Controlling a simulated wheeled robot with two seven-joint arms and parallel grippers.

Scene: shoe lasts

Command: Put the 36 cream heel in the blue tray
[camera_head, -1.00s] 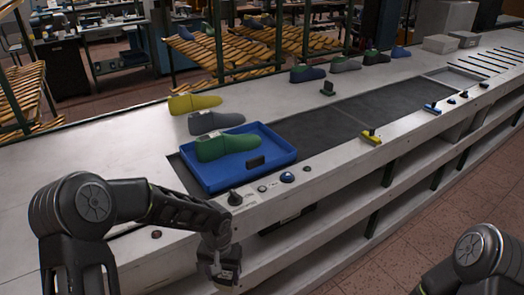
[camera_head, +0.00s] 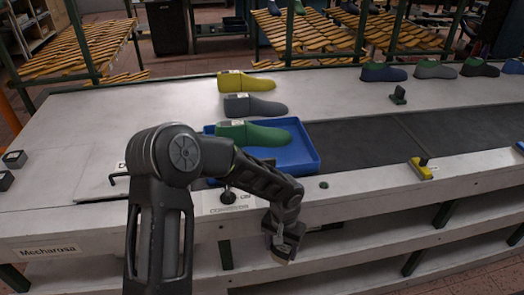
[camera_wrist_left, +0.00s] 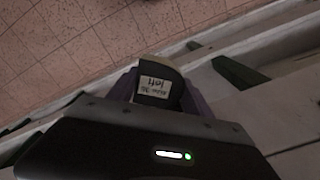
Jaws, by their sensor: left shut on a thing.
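The blue tray (camera_head: 308,165) lies on the bench, with a green shoe last (camera_head: 262,134) in it. My left gripper (camera_head: 284,246) hangs in front of the bench edge, on the near side of the tray and lower in the picture. In the left wrist view, my left gripper (camera_wrist_left: 160,98) is shut on a small heel piece (camera_wrist_left: 160,68). The heel has a pale cream-grey edge, a dark face and a white label with upside-down print that seems to read 36 left. My right gripper is out of view.
A grey last (camera_head: 258,107) and a yellow last (camera_head: 246,84) lie behind the tray. A black knob (camera_head: 228,197) stands in front of it. More lasts, such as a blue one (camera_head: 383,73), line the back right. The dark belt right of the tray is clear.

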